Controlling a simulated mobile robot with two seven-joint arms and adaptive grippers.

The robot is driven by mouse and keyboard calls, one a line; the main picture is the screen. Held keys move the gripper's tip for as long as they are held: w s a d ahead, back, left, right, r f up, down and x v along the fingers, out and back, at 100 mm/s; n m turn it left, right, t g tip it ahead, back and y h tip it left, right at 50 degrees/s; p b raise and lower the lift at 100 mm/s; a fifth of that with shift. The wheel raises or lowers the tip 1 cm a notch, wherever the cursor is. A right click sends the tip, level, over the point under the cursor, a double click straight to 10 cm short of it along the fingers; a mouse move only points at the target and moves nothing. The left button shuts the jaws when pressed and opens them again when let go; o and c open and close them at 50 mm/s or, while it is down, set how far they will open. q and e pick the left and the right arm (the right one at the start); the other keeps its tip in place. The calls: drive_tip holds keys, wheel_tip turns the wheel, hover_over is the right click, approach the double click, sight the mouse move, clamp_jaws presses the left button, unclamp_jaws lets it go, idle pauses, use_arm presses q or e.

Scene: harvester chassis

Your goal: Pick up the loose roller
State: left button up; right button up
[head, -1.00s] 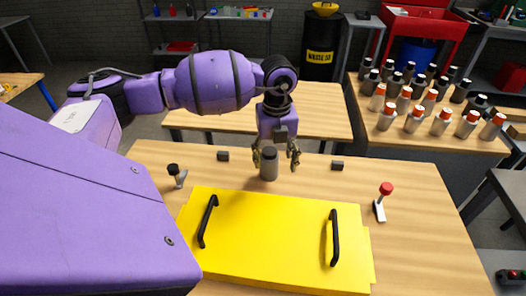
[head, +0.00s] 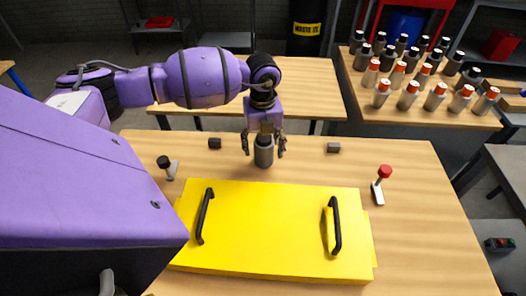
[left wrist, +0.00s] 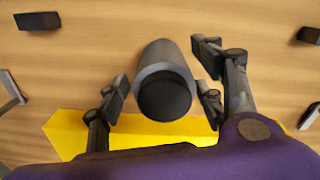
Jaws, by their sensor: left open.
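The loose roller (head: 264,156) is a grey cylinder with a dark top. It stands upright on the wooden table behind the yellow panel. My left gripper (head: 264,147) comes down over it from above, fingers open on either side of it. In the left wrist view the roller (left wrist: 164,75) shows between the open fingers (left wrist: 160,95), with visible gaps at both sides. The gripper's palm hides part of the roller's top in the head view. My right gripper is not in view.
The yellow panel (head: 270,225) with two black handles lies in front. A black-knobbed lever (head: 170,168) stands left, a red-knobbed lever (head: 380,185) right. Small dark blocks (head: 214,143) and (head: 333,148) flank the roller. Several rollers stand on the table (head: 420,113) at back right.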

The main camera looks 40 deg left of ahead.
use_arm(q)
drive_tip(key=shift+f, duration=0.9)
clamp_jaws()
drive_tip(key=shift+r, duration=0.1)
